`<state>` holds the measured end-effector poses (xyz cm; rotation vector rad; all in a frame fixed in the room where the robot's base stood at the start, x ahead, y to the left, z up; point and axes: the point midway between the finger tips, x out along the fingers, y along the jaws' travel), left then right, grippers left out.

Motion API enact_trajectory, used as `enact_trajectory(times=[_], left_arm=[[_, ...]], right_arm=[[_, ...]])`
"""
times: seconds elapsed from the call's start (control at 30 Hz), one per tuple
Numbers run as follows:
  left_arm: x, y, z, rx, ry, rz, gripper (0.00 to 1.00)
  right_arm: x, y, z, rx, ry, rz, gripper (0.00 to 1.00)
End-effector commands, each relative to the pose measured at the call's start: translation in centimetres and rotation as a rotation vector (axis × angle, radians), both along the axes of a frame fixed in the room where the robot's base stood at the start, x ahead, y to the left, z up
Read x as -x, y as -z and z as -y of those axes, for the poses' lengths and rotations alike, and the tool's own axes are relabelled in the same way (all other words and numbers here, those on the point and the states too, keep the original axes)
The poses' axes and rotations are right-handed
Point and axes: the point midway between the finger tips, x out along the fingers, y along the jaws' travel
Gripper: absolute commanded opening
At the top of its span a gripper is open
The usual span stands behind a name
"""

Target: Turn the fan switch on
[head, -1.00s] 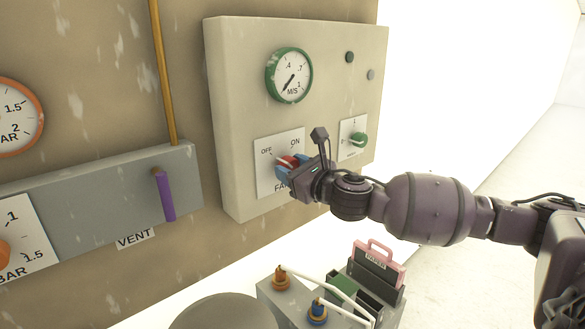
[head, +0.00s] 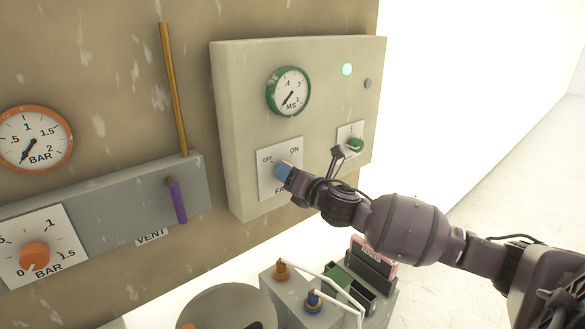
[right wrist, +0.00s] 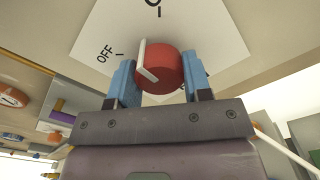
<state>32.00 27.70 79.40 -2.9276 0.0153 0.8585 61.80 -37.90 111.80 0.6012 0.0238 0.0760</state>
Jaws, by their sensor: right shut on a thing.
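The fan switch is a red knob (right wrist: 170,72) with a white pointer bar on a white plate (head: 268,185) marked OFF and ON. My right gripper (head: 284,171) is at the plate, and its body hides the knob in the head view. In the right wrist view the blue fingers of my right gripper (right wrist: 158,72) are shut on the knob's sides. The white bar stands near upright there, between the OFF mark and the top mark; its exact setting is hard to tell. A lamp (head: 347,69) on the panel glows green. My left gripper is not in view.
The panel (head: 235,120) also carries a green-rimmed M/S gauge (head: 289,92) and a green knob (head: 355,145) close to my right wrist. A purple lever (head: 177,202) and an orange knob (head: 34,256) are at the left. A grey box with toggles (head: 283,295) stands below.

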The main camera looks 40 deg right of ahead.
Motion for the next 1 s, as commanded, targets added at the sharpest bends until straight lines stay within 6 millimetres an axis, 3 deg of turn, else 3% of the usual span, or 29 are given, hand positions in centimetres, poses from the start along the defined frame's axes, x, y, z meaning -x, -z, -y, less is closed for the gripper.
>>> enact_trajectory(times=[0.1,0.5,1.0], left_arm=[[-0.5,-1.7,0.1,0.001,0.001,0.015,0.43],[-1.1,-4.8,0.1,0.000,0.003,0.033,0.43],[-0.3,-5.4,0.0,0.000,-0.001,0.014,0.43]], right_arm=[[0.1,-0.2,-0.1,-0.115,0.000,-0.010,0.22],[0.1,-0.1,-0.1,-0.469,0.001,-0.040,0.22],[0.0,0.0,-0.1,-0.703,0.000,-0.057,0.22]])
